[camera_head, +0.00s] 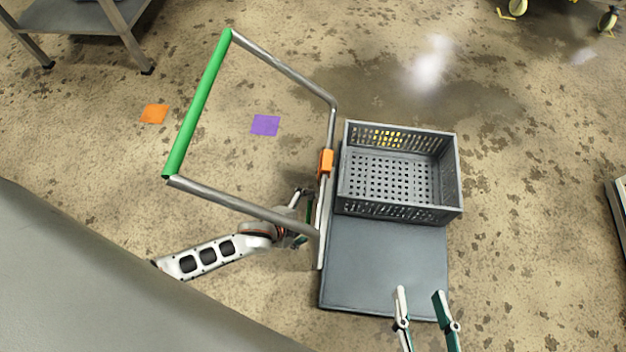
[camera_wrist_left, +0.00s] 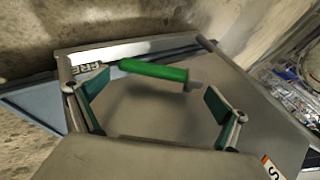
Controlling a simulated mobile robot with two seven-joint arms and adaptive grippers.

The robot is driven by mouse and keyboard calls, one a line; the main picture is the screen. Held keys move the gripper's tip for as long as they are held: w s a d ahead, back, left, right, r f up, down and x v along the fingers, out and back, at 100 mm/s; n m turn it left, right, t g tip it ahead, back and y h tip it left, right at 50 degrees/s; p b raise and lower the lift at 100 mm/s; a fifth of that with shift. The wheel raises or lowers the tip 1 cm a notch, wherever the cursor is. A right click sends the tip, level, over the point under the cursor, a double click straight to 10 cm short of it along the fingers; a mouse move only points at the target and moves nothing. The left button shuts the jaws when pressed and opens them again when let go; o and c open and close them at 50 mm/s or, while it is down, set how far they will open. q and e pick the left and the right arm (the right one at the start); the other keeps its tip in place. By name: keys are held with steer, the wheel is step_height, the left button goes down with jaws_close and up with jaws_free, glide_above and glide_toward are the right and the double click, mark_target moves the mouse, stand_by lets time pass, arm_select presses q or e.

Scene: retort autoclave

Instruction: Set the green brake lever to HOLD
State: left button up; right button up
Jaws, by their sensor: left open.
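The green brake lever (camera_wrist_left: 152,69) lies across the upper middle of the left wrist view, with a grey piece at its right end. Its left end is beside a white plate (camera_wrist_left: 95,58) with letters that read "FRE", the rest hidden. My left gripper (camera_wrist_left: 156,105) is open, its fingers to the left and right of the lever and not closed on it. In the head view my left gripper (camera_head: 302,208) is partly hidden behind the cart's handle frame (camera_head: 245,208); I cannot make out the lever there. My right gripper (camera_head: 424,305) is open and empty over the cart deck's front edge.
The cart deck (camera_head: 385,265) carries a grey perforated crate (camera_head: 400,210). The frame has a green push bar (camera_head: 200,105) and an orange piece (camera_head: 326,162). Orange (camera_head: 153,113) and purple (camera_head: 265,125) squares mark the floor. A metal table (camera_head: 85,18) stands at upper left.

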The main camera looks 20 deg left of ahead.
mark_target(309, 212)
arm_select(q)
steer(key=shift+w+d+f+b, duration=0.15)
steer(key=shift+w+f+b, duration=0.05)
steer(key=shift+f, duration=0.35)
steer(key=shift+w+d+f+b, duration=0.1)
steer(key=shift+w+f+b, duration=0.1)
steer(key=shift+f, duration=0.3)
steer(key=shift+w+d+f, duration=0.1)
steer(key=shift+w, duration=0.5)
arm_select(e)
steer(key=shift+s+a+f+m, duration=0.15)
steer(key=shift+s+a+m, duration=0.05)
steer(key=shift+a+m, duration=0.25)
steer(key=shift+s+a+f+m, duration=0.15)
steer(key=shift+a+m, duration=0.2)
steer(key=shift+a, duration=0.2)
